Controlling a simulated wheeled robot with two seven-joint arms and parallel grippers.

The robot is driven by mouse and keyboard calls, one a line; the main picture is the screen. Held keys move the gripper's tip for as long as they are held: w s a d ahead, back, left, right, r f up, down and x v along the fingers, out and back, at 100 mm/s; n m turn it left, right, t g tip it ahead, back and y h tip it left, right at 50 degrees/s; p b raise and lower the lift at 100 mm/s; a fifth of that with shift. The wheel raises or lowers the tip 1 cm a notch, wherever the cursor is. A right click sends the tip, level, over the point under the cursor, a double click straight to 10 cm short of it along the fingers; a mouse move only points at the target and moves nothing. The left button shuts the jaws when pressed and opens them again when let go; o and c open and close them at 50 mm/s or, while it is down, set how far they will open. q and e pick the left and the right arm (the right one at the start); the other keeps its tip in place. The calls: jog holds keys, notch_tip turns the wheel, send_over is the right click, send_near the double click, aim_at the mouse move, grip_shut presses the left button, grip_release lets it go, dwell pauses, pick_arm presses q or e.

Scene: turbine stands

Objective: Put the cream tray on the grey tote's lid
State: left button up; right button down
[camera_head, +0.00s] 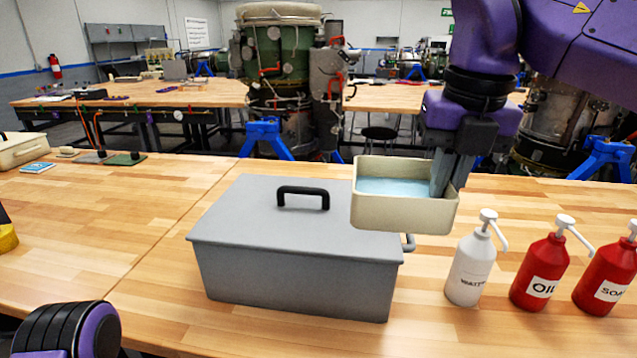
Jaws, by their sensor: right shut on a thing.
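The cream tray (403,214) is an open rectangular tray with a light blue inside. It is up in the air, level, over the right end of the grey tote's lid and partly past that end. My right gripper (440,185) is shut on the tray's right side wall. The grey tote (295,280) stands on the wooden bench. Its lid (245,225) is flat and closed, with a black handle (303,191) near the middle of the back. The tray hides the lid's back right corner. Part of my left arm shows at the bottom left; its gripper is out of view.
A white pump bottle (468,270) stands just right of the tote, with a red oil bottle (540,272) and a red soap bottle (608,275) beyond it. The bench (120,230) left of the tote is clear. A blue booklet (38,167) lies far left.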

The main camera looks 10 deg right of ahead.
aim_at(416, 174)
jog(key=shift+r, duration=0.1)
jog(key=shift+w+p, duration=0.3)
jog(key=shift+w, duration=0.05)
jog(key=w+f+p, duration=0.1)
jog(key=w, duration=0.1)
jog(key=w+f+p, duration=0.1)
jog(key=w, duration=0.2)
jog(key=w+f, duration=0.1)
jog(key=w, duration=0.1)
jog(key=shift+w+f+p, duration=0.2)
jog(key=shift+p, duration=0.2)
jog(key=w+f, duration=0.1)
jog(key=f, duration=0.1)
jog(key=w+f, duration=0.1)
jog(key=w, duration=0.1)
jog(key=w+f+p, duration=0.1)
jog(key=f, duration=0.1)
jog(key=shift+w+f, duration=0.25)
jog(key=shift+f, duration=0.1)
jog(key=f, duration=0.3)
jog(key=shift+w+a+f, duration=0.1)
jog(key=shift+w+f, duration=0.2)
jog(key=shift+f, duration=0.2)
pick_arm(q)
jog(key=r, duration=0.4)
jog(key=shift+s+r, duration=0.25)
jog(key=shift+r, duration=0.15)
